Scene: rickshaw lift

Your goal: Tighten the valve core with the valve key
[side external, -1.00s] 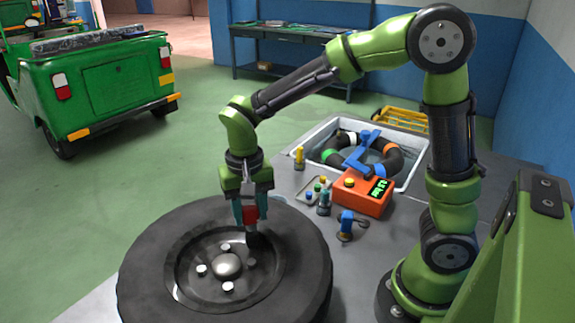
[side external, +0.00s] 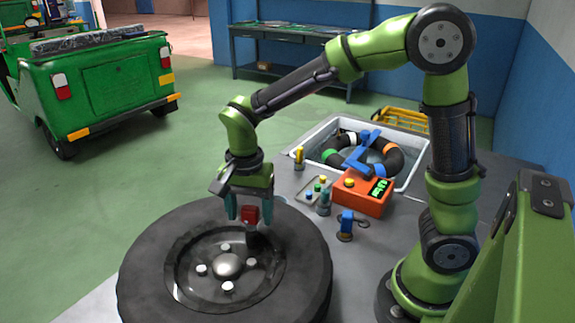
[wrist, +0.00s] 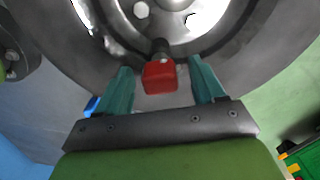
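The valve key is a small tool with a red block head (side external: 251,215); it also shows in the wrist view (wrist: 159,77). The valve core itself is hidden under the key. My gripper (side external: 250,212) is open around the red head, with its teal fingers apart on either side. In the wrist view a gap shows between the head and each finger of my gripper (wrist: 163,80).
Behind is a water tub (side external: 412,178) with a tube. A green rickshaw (side external: 110,85) stands far left.

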